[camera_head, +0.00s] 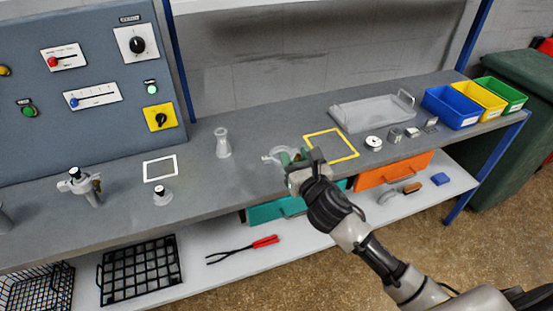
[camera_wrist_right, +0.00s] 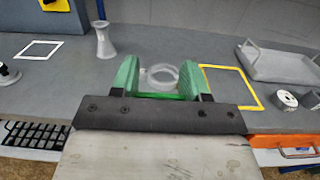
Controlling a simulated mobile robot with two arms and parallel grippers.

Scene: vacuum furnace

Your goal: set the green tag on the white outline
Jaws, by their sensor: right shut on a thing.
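The white outline (camera_head: 147,171) is a small square frame marked on the grey bench, left of the middle; it also shows at the left of the right wrist view (camera_wrist_right: 38,57). My right gripper (camera_head: 292,157) is over the front of the bench, well to the right of the white outline. In the right wrist view its two green fingers (camera_wrist_right: 157,83) stand apart, with a thin bright green strip (camera_wrist_right: 158,96) between them near the palm. This strip appears to be the green tag, gripped and mostly hidden. My left gripper is not in view.
A clear ring-shaped piece (camera_head: 270,157) lies by the right gripper. A yellow outline (camera_head: 352,143) and grey tray (camera_head: 375,113) are to the right. A pale waisted piece (camera_head: 222,143) stands between gripper and white outline. A small knobbed piece (camera_head: 162,196) stands just in front of the outline.

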